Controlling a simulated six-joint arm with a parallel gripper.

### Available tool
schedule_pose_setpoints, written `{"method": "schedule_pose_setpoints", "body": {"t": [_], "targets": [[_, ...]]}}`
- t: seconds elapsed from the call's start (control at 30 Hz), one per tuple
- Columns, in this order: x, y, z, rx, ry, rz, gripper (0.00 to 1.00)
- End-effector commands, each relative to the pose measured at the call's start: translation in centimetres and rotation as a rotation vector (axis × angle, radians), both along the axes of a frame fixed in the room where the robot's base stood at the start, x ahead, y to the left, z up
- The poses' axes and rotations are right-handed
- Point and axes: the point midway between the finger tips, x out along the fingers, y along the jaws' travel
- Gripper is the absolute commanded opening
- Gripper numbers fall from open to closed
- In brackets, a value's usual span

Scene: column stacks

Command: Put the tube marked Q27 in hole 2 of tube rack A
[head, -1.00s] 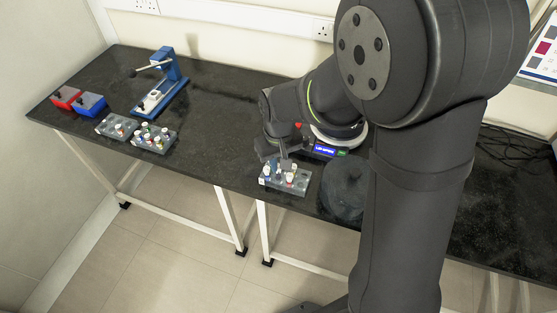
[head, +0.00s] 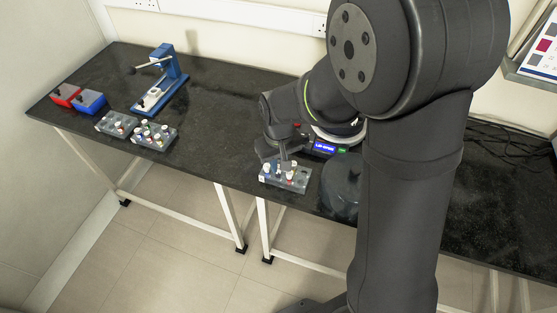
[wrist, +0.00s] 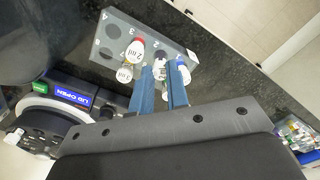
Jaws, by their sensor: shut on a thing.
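In the head view my gripper (head: 284,155) points down over a grey tube rack (head: 298,187) near the table's front edge. In the wrist view its blue fingers (wrist: 160,70) are shut on a tube (wrist: 159,66), whose marking I cannot read. That tube is at the rack (wrist: 190,57); I cannot tell whether it is seated in a hole. A red-capped tube (wrist: 135,50) stands to its left and a blue-capped tube (wrist: 183,72) to its right. Several dark empty holes show at the rack's left end. Which rack is A is not clear.
Beside the rack is a device with a lit "LID OPEN" display (wrist: 72,97) and a dark round lid (head: 343,185). Two more racks (head: 112,130) with tubes, a blue press (head: 165,80), a red box (head: 66,93) and a blue box (head: 89,102) stand at the left.

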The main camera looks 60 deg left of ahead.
Motion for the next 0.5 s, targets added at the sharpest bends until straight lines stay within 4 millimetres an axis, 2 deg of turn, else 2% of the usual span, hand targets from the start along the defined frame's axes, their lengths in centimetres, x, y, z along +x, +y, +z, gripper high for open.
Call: {"method": "schedule_pose_setpoints", "body": {"t": [0.43,0.47,0.5], "targets": [[0.0,-0.02,-0.61,-0.001,0.0,0.0,0.0],[0.0,-0.02,-0.61,-0.001,0.0,0.0,0.18],[0.0,-0.02,-0.6,-0.001,0.0,0.0,0.26]]}}
